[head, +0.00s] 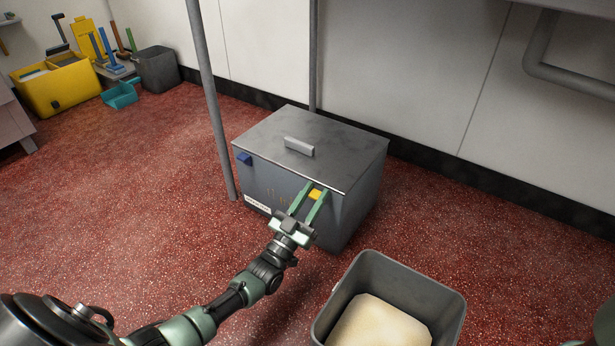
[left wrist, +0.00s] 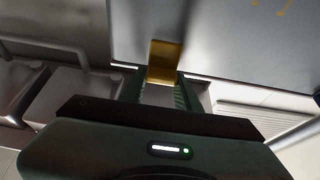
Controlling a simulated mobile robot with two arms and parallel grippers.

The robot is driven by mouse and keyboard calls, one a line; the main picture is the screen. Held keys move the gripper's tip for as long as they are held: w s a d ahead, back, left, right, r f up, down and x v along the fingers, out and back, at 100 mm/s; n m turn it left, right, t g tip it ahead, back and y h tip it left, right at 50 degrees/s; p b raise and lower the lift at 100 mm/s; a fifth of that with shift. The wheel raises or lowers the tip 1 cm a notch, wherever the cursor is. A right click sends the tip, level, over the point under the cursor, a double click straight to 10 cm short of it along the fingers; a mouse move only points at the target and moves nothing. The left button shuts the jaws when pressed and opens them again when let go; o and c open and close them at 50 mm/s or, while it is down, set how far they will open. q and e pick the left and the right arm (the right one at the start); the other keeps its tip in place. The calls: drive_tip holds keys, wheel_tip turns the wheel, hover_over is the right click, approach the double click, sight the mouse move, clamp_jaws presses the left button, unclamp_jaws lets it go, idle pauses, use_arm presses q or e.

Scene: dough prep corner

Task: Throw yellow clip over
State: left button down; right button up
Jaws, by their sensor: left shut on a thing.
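A grey lidded box (head: 300,195) stands on the red floor against the wall, its lid (head: 325,150) down. The yellow clip (head: 315,194) is on the box's front face near the right, just below the lid edge. A blue clip (head: 244,158) is on the same face at the left. My left gripper (head: 316,191) is shut on the yellow clip, one finger on each side. The left wrist view shows the yellow clip (left wrist: 165,62) between the fingertips, against the grey face. My right gripper is not in view.
An open grey bin (head: 445,300) with pale dough-like contents stands at the front right of the box. Thin grey posts (head: 212,110) rise beside and behind the box. A yellow bin (head: 58,85), a teal dustpan (head: 119,95) and a dark bin (head: 157,70) are at the far left. The floor at left is clear.

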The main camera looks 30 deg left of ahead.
use_arm(q)
drive_tip(key=shift+w+r, duration=0.3)
drive_tip(key=c, duration=1)
unclamp_jaws()
drive_tip(key=shift+s, duration=0.1)
drive_tip(key=shift+p+v, duration=0.4)
drive_tip(key=shift+v, duration=1.6)
drive_tip(key=shift+f, duration=0.2)
drive_tip(key=v, duration=0.4)
